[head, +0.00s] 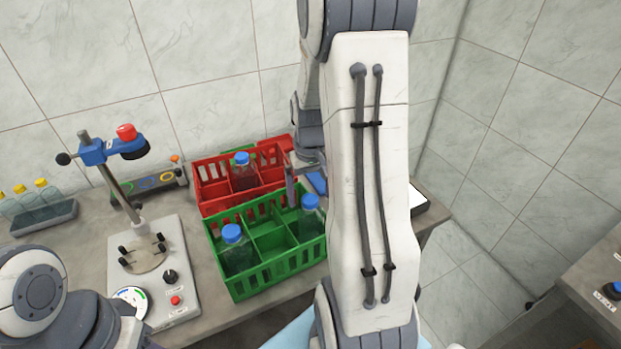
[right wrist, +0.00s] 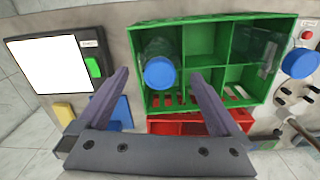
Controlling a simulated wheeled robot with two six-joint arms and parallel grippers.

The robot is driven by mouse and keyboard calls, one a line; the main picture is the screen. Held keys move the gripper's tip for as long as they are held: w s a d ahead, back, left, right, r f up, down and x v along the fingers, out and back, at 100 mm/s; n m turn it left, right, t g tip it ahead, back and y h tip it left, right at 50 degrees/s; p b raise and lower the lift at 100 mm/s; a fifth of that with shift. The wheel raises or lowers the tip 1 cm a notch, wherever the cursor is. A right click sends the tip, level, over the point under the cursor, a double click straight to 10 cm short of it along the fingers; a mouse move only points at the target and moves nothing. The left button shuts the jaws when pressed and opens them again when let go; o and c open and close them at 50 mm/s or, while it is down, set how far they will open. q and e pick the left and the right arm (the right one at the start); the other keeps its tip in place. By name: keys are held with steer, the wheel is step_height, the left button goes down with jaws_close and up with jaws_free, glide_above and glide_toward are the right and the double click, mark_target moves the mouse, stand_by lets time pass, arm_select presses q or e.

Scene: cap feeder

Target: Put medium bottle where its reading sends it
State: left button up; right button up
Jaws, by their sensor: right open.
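A green crate (head: 265,270) with compartments stands on the bench and holds two clear bottles with blue caps. One bottle (head: 235,255) is at its left end, the other bottle (head: 311,222) at its right end. A third blue-capped bottle (head: 243,174), with dark contents, stands in the red crate (head: 211,195) behind. I cannot tell which is the medium bottle. My right gripper (head: 292,186) is open above the green crate's right end. In the right wrist view, the right-end bottle's cap (right wrist: 160,73) shows beyond and between the open fingers (right wrist: 158,80). My left gripper is out of view.
A stand with a blue head (head: 93,152) and a control base (head: 185,280) is left of the crates. Yellow-capped bottles (head: 44,189) sit in a tray at far left. A white screen (right wrist: 55,65) lies to the other side. Tiled walls close the back.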

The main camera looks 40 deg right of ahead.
step_height(320, 180, up, 6)
steer(key=shift+f, duration=0.15)
steer(key=s+a+r+n, duration=0.1)
steer(key=s+a+n, duration=0.15)
steer(key=a, duration=0.85)
steer(key=s+a+r+n, duration=0.15)
steer(key=a+n, duration=0.25)
steer(key=a, duration=0.6)
steer(key=s+a+n+y, duration=0.1)
steer(key=s+a+n, duration=0.4)
steer(key=s+a, duration=0.4)
steer(key=s, duration=0.3)
steer(key=shift+a, duration=0.4)
